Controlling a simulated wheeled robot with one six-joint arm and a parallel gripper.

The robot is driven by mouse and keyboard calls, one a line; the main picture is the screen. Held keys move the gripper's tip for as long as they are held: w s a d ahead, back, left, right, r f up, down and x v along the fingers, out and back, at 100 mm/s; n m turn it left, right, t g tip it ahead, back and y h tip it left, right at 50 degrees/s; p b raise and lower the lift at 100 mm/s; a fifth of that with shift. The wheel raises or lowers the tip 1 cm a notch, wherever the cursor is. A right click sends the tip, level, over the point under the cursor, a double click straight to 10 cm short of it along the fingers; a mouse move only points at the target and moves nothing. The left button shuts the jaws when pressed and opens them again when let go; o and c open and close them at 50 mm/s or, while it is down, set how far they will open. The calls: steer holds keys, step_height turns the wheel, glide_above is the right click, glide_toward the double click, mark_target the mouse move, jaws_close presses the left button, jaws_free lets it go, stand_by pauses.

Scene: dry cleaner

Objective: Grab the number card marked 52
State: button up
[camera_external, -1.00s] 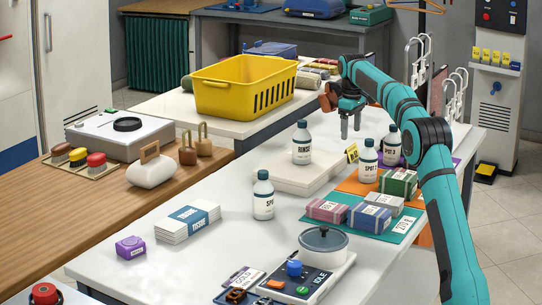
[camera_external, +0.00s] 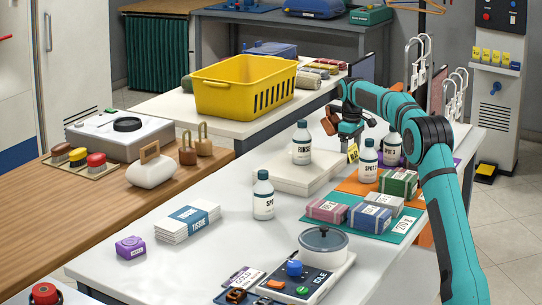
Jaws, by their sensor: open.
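A small yellow card (camera_external: 353,152) with dark marks stands among the bottles on the white table. Its number is too small to read. My gripper (camera_external: 347,146) points down right at the card, its fingers partly in front of it. It is open, and I cannot tell whether the fingers touch the card.
A RINSE bottle (camera_external: 302,143) on a pale slab (camera_external: 290,184) stands left of the card. SPOT bottles (camera_external: 368,158) stand close on its right. Folded, banded bundles (camera_external: 370,218) lie in front on a teal mat. A yellow basket (camera_external: 225,88) sits behind on the left.

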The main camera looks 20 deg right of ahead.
steer(key=c, duration=0.7)
steer(key=shift+r, duration=0.1)
